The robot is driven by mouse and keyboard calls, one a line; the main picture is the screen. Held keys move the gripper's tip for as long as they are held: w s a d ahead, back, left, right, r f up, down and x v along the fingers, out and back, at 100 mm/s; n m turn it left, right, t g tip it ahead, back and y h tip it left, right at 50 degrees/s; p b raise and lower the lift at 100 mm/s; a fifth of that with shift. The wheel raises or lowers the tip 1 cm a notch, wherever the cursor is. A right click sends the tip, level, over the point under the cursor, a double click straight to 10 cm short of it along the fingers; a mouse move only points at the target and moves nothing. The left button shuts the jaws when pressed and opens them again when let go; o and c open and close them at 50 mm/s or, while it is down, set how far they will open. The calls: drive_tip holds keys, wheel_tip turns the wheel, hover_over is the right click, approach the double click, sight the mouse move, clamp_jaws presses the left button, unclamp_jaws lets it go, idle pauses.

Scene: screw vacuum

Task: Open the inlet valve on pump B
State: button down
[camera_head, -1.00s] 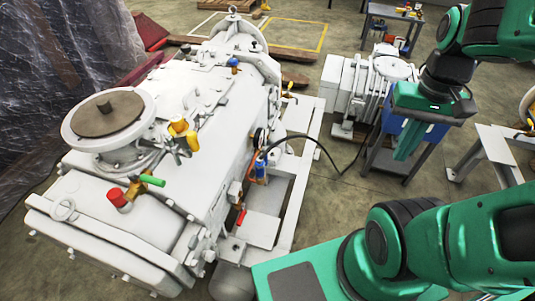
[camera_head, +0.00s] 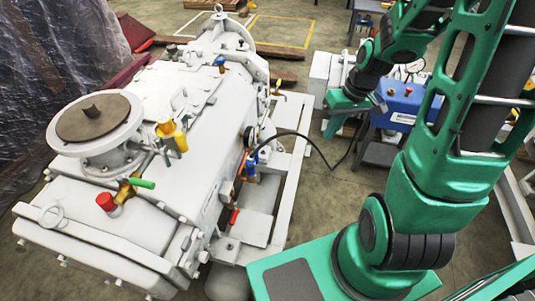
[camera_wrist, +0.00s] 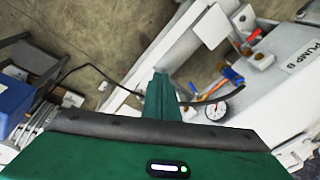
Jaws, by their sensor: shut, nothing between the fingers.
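Pump B (camera_head: 160,110) is the large white machine at left; its "PUMP B" label (camera_wrist: 300,57) shows in the wrist view. On its near side are a red handle (camera_head: 234,216), a blue and orange valve (camera_head: 250,168) and a dark gauge. The wrist view shows the red handle (camera_wrist: 253,36), blue handle (camera_wrist: 232,76) and round gauge (camera_wrist: 217,112). On top are a green handle (camera_head: 142,182), a red knob (camera_head: 106,202) and a yellow valve (camera_head: 172,136). I cannot tell which is the inlet valve. My gripper (camera_head: 332,128) is shut and empty, right of the pump, touching nothing.
A black hose (camera_head: 318,150) curves across the floor from the pump's side. A blue box (camera_head: 402,106) stands on a cart at right, beside my arm. The pump's white base frame (camera_head: 285,200) juts out at its side. Plastic sheeting hangs at far left.

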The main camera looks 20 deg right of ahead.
sight(256, 156)
drive_tip(key=w+a+f+n+t+y, duration=0.1)
drive_tip(key=w+a+f+t+y, duration=0.1)
drive_tip(key=w+a+f, duration=0.4)
drive_tip(key=shift+w+a+f+t+y, duration=0.3)
drive_tip(key=shift+w+f+y, duration=0.6)
drive_tip(key=shift+w+f, duration=2.1)
drive_tip(key=shift+s+f, duration=0.45)
drive_tip(key=shift+f, duration=0.1)
drive_tip(key=w+a+f, duration=0.3)
drive_tip(key=a+f, duration=0.4)
drive_tip(key=a, duration=0.1)
drive_tip(key=shift+w+a+f, duration=0.25)
drive_tip(key=shift+w+f, duration=0.1)
drive_tip(key=shift+f, duration=0.05)
